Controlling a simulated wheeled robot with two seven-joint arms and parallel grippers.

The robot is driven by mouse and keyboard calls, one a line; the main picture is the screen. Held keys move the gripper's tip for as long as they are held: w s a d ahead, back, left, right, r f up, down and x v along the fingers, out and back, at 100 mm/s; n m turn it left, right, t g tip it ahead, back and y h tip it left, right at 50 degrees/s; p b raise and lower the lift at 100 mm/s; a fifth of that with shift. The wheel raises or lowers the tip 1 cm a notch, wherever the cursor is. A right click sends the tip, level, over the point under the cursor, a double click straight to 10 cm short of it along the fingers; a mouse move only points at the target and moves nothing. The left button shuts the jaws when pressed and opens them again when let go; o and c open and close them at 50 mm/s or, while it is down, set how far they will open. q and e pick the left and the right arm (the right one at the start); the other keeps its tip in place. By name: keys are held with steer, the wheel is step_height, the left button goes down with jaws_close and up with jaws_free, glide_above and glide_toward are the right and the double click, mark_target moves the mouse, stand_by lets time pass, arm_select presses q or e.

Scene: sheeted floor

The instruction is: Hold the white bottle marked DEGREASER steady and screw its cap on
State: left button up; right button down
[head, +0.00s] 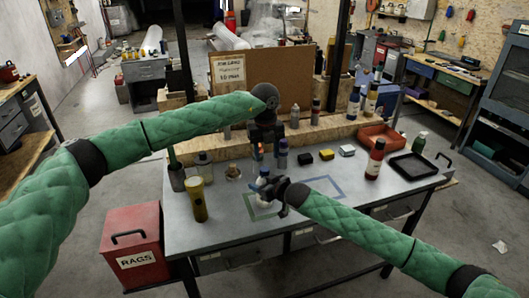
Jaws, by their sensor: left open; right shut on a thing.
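The white bottle (262,185) stands upright on the grey workbench, inside a green outlined square. Its label is too small to read. A small bluish part shows at its top; I cannot tell whether it is a loose or seated cap. My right gripper (281,192) comes in from the right and is shut on the bottle, hiding part of its right side. My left gripper (267,150) points down above and behind the bottle, open, with no thing visible between its fingers.
Blue-topped bottles (282,158) stand close behind. A yellow flashlight-like cylinder (199,200) and small jars are on the left. A blue outlined area (322,186) is clear.

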mark_target(264, 168)
arm_select(q)
steer(key=shift+r+n, duration=0.9)
steer(key=shift+n, duration=0.1)
steer(key=shift+s+a+r+n, duration=0.1)
steer(key=shift+a+n, duration=0.05)
steer(key=shift+n, duration=0.65)
steer(key=shift+a+r+n, duration=0.1)
steer(key=shift+a+n, duration=0.05)
steer(key=shift+n, duration=0.65)
steer(key=shift+f, duration=0.15)
steer(key=shift+f, duration=3.9)
steer(key=c, duration=1)
steer(key=m, duration=0.6)
steer(key=shift+m, duration=0.3)
